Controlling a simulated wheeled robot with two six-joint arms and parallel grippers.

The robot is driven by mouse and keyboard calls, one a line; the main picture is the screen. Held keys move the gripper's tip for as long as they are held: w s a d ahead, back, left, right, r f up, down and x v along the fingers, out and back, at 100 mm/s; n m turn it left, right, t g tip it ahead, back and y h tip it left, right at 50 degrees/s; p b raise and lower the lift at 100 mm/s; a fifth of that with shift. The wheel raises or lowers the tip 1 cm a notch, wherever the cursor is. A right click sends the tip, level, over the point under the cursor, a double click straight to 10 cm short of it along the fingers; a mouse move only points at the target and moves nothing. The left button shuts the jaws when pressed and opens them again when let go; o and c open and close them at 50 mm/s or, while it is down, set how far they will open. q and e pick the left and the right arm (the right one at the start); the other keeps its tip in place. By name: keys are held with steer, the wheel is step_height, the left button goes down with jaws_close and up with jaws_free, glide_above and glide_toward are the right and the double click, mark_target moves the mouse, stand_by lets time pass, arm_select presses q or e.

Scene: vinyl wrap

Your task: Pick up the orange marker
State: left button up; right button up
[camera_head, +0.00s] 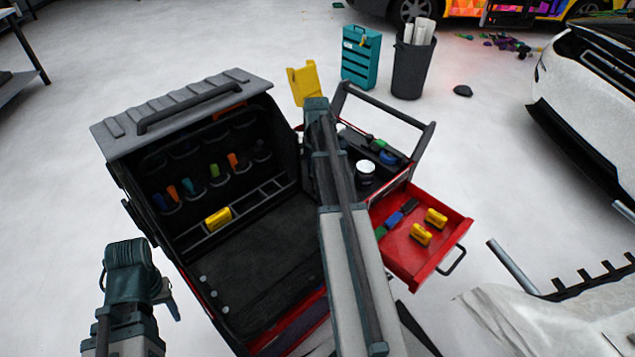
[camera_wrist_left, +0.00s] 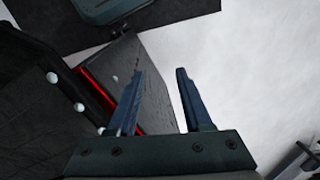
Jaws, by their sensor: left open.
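Two orange markers show in the head view: one (camera_head: 172,193) stands in the left part of the cart's dark holder row, another (camera_head: 232,160) farther right. Their lower ends are hidden in the holders. My left gripper (camera_head: 173,305) is at the lower left, outside the cart and well below the markers. In the left wrist view its two fingers (camera_wrist_left: 160,75) are apart with nothing between them, beside the cart's red-edged side. No orange marker shows in that view. My right arm crosses the middle of the head view; its gripper is not visible.
The black cart (camera_head: 255,275) has a raised lid (camera_head: 185,105). Blue (camera_head: 160,202), teal (camera_head: 191,187) and green (camera_head: 214,171) markers stand near the orange ones. A yellow item (camera_head: 218,218) lies below them. An open red drawer (camera_head: 404,255) sticks out at right.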

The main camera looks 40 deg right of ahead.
steer(key=f+b, duration=0.3)
steer(key=f, duration=0.1)
steer(key=shift+a, duration=0.2)
steer(key=shift+s+r, duration=0.1)
jaws_close()
